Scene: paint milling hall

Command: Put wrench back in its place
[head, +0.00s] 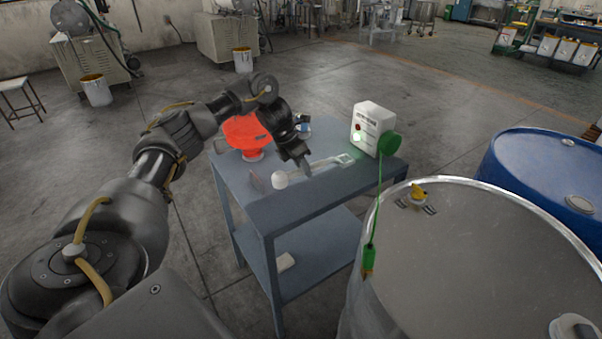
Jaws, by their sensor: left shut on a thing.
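The wrench (325,163) is a pale metal tool with a wide, open-looking head at its right end. It lies low over the top of the blue-grey cart (300,205); I cannot tell whether it touches the surface. My left gripper (306,169) reaches down from above, shut on the wrench's handle, and its dark fingers hide part of it. A whitish round knob (280,180) shows at the left end of the handle; whether it belongs to the wrench is unclear. My right gripper is not in view.
A red-orange funnel-like thing (243,132) and a small blue-and-white container (303,128) stand behind my gripper. A white box (372,128) with a green reel (389,144) stands at right; its cable holds a green clamp (368,262).

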